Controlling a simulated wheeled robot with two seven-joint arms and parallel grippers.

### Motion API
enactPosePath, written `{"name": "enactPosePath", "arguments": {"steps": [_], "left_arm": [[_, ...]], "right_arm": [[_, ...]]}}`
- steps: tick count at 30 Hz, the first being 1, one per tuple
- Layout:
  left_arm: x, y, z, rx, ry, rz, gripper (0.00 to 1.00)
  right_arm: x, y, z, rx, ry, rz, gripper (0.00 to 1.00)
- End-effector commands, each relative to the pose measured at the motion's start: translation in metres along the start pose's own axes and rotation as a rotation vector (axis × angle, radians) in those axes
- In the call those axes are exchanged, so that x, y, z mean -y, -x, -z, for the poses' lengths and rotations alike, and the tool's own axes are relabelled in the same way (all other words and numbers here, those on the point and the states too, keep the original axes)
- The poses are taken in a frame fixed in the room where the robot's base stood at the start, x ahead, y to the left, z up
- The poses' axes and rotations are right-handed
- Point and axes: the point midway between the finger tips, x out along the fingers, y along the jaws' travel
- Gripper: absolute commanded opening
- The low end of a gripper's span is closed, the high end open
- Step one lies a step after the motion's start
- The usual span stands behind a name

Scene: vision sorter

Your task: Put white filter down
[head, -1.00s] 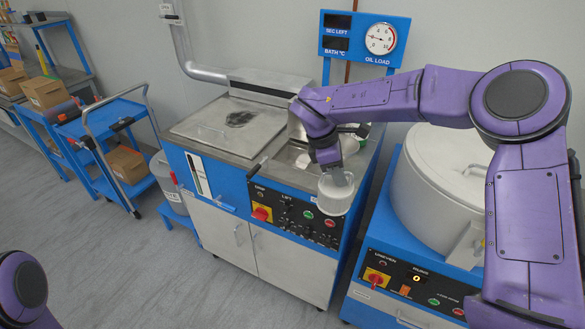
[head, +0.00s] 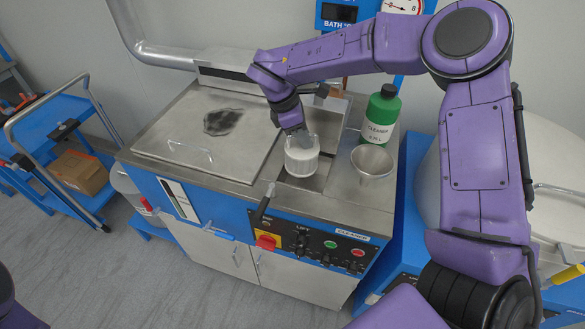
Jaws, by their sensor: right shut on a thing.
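The white filter (head: 301,160) is a small round white cup with a ribbed side. My right gripper (head: 303,138) is shut on its rim from above. The filter is over the open recess (head: 318,178) in the steel top of the blue washing machine. I cannot tell whether its underside touches anything. The gripper's fingertips are partly hidden by the filter. My left gripper is not in view; only a piece of purple arm shows at the lower left.
A metal funnel (head: 371,163) and a green-and-white cleaner bottle (head: 381,116) stand to the right of the filter. A closed steel lid (head: 200,140) with a dark patch lies to the left. A lever (head: 264,202) rises at the front edge. A blue cart (head: 62,165) stands at far left.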

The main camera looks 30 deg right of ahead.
Motion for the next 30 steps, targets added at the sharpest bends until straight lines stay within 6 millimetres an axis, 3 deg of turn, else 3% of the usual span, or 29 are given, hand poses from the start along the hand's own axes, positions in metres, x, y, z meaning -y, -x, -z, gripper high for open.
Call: {"name": "enactPosePath", "arguments": {"steps": [5, 14, 27, 28, 30], "left_arm": [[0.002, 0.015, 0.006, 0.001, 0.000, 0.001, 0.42], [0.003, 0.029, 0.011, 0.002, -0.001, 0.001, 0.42], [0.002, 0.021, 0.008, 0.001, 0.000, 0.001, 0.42], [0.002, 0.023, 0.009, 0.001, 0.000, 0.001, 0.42], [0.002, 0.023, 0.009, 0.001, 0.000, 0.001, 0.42]], "right_arm": [[0.007, -0.033, 0.010, -0.002, 0.001, 0.000, 0.00], [-0.001, -0.079, 0.034, 0.003, 0.003, 0.006, 0.00], [-0.002, -0.090, 0.039, 0.001, 0.002, 0.005, 0.00], [-0.002, -0.088, 0.039, 0.002, 0.003, 0.005, 0.26], [-0.002, -0.088, 0.038, 0.002, 0.003, 0.005, 0.42]]}}
